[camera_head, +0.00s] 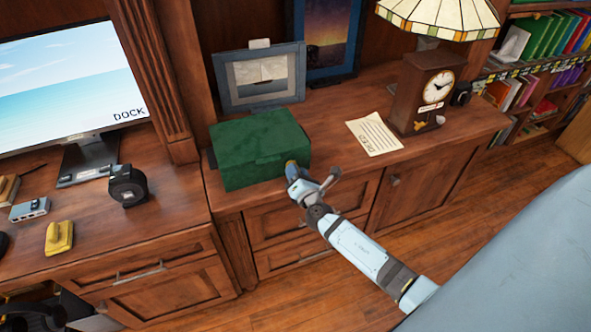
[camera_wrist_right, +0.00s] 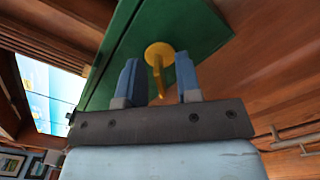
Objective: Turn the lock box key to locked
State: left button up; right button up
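The green lock box (camera_head: 260,148) sits with its lid down on the wooden cabinet top, and its green front face fills the top of the right wrist view (camera_wrist_right: 170,25). A yellow key (camera_wrist_right: 158,62) with a round plate stands out from that face. My right gripper (camera_head: 292,168) is at the front right of the box. In the wrist view its two blue fingers (camera_wrist_right: 158,82) stand apart on either side of the key, with gaps showing. In the head view the gripper mostly hides the key. My left gripper is not in view.
A paper marked DEED (camera_head: 375,135) lies right of the box, before a clock (camera_head: 428,92) and a lamp (camera_head: 437,15). A framed picture (camera_head: 262,78) stands behind the box. A monitor (camera_head: 65,80) and a dark round device (camera_head: 127,186) are to the left.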

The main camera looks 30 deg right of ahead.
jog(key=shift+w+d, duration=0.1)
jog(key=shift+w, duration=0.3)
jog(key=shift+c, duration=0.2)
grip_shut()
